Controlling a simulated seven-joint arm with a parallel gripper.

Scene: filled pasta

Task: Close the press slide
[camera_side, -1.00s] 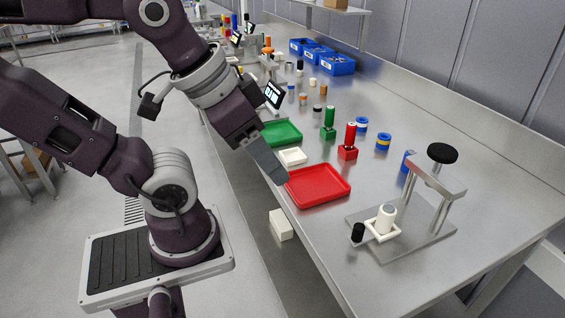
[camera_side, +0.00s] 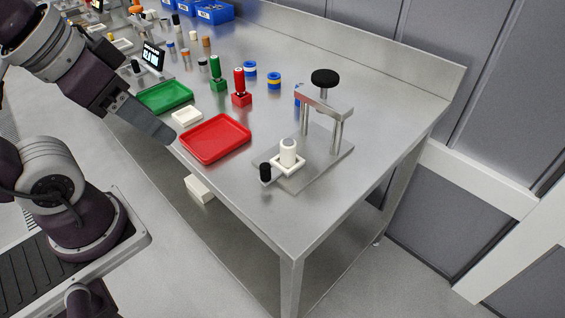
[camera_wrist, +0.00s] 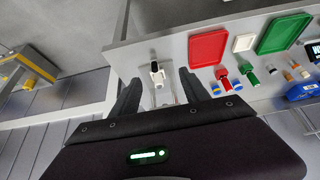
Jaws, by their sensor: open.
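The press (camera_side: 322,100) stands near the table's front right corner, with a grey base plate, metal posts, a crossbar and a round black knob on top. Its white slide (camera_side: 290,166) sticks out in front of the posts, with a white cylinder (camera_side: 288,148) standing on it. The slide's black handle (camera_side: 265,173) is at its outer left end. My gripper (camera_side: 168,136) is above the table's front edge by the red tray, left of the slide and apart from it. In the wrist view my gripper (camera_wrist: 159,76) has spread fingers with the slide (camera_wrist: 158,79) visible between them, further off.
A red tray (camera_side: 216,157) lies between my gripper and the press. A white block (camera_side: 187,116) and a green tray (camera_side: 164,108) lie further left. Red (camera_side: 241,98) and green (camera_side: 217,84) stamp-like pieces and blue rings (camera_side: 274,80) stand behind. Table around the press's front is clear.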

